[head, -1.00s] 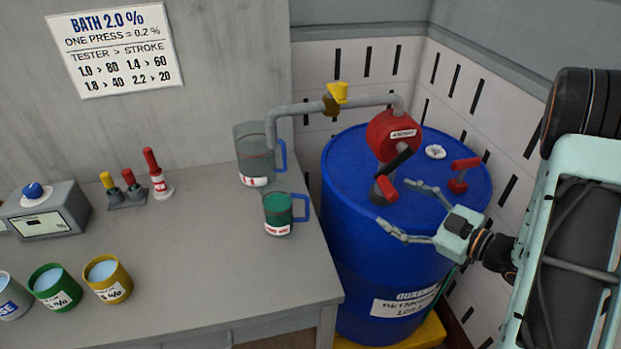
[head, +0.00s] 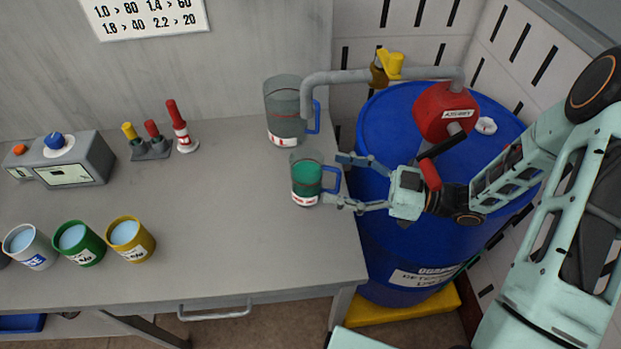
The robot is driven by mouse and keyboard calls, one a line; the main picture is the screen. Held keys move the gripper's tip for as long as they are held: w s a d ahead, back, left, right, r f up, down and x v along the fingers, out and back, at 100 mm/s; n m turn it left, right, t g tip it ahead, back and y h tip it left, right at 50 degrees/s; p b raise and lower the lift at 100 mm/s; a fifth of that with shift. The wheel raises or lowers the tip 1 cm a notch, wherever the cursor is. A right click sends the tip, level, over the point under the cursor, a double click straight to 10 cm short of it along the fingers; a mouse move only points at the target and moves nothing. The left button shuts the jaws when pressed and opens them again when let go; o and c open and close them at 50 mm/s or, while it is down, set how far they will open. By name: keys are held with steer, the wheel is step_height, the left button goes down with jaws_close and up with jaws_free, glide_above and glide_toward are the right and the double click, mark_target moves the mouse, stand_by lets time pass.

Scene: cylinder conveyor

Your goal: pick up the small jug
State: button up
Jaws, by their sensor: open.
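The small jug (head: 305,180) stands upright near the right end of the grey table. It is clear, holds green liquid, and has a blue handle on its right side. My gripper (head: 334,180) is open and reaches in from the right at the jug's handle side. One finger shows behind the handle and one in front of it. I cannot tell whether either finger touches the jug.
A larger clear jug (head: 284,100) with a blue handle stands just behind, under the pipe spout (head: 307,85). A blue drum (head: 385,125) with a red pump (head: 445,112) is beside the table (head: 240,220). The table left of the jug is clear, with cups (head: 128,243) farther left.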

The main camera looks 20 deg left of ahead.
mark_target(312, 168)
steer(key=shift+s+a+r+p, duration=0.15)
steer(key=shift+a+p, duration=0.2)
steer(key=shift+a, duration=1.2)
steer(key=shift+s+a+r+p, duration=0.15)
steer(key=shift+a+p, duration=0.15)
steer(key=shift+a, duration=1.2)
steer(key=shift+w, duration=0.1)
steer(key=c, duration=1.5)
steer(key=shift+r, duration=0.25)
